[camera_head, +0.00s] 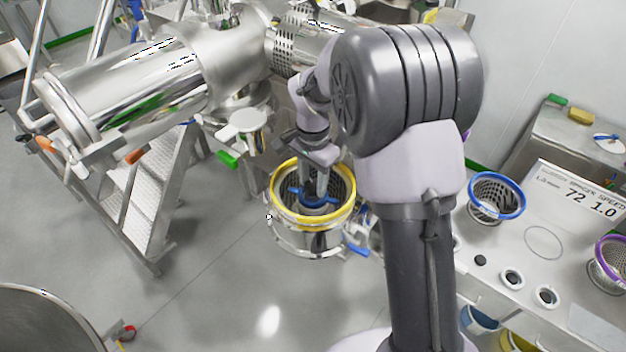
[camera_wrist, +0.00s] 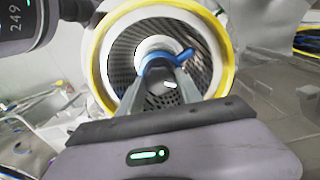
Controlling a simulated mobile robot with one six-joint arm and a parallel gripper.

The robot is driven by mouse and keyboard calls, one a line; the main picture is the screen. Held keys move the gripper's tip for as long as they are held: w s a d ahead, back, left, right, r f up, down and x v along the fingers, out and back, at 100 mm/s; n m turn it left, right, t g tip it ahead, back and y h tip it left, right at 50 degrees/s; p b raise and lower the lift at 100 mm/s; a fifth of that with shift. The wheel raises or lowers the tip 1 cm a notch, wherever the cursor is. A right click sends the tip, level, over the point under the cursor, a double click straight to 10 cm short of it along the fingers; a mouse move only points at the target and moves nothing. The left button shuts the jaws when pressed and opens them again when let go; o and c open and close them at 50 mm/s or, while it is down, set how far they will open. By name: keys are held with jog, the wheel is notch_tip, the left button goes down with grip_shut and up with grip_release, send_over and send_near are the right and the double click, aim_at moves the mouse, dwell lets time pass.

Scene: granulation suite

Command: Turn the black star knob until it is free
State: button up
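A blue part with arms (camera_wrist: 186,54) is at the basket's centre and also shows in the head view (camera_head: 330,203). My gripper (camera_wrist: 162,72) reaches into the basket from above, its fingers apart at the blue part. The fingertips overlap that part, so whether they grip anything there is hidden.
A bench on the right carries a blue-rimmed basket (camera_head: 497,196), a purple-rimmed basket (camera_head: 607,262) and a sign reading 72 and 1.0 (camera_head: 585,200). A large steel vessel (camera_head: 140,85) and metal steps (camera_head: 150,190) stand left. The floor in front is clear.

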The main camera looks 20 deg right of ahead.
jog(key=c, duration=0.6)
jog(key=shift+c, duration=0.2)
